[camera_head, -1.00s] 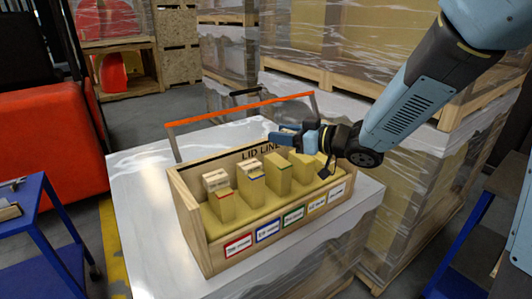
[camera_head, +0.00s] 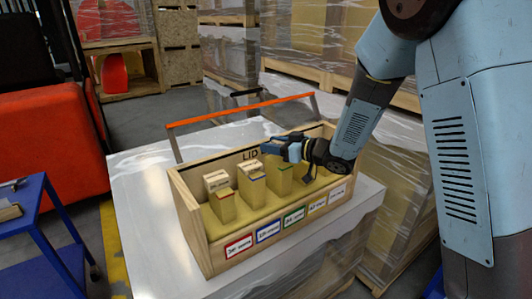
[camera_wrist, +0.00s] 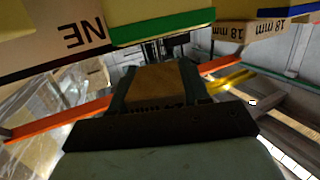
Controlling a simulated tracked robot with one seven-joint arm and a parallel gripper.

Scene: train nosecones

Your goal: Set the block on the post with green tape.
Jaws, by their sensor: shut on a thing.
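The post with green tape (camera_head: 279,182) stands in the middle of the wooden box's row. Its green-taped end (camera_wrist: 160,22) shows at the top of the wrist view. My gripper (camera_head: 272,147) is just above and behind that post in the head view. In the wrist view my gripper (camera_wrist: 156,75) is shut on a small brown wooden block (camera_wrist: 158,84), with partly hidden lettering on it. The block is hard to make out in the head view. It appears apart from the green-taped post in the wrist view.
The wooden box (camera_head: 221,256) has labelled front panels and an orange-red handle bar (camera_head: 225,112). A blue cart (camera_head: 40,225) stands left.

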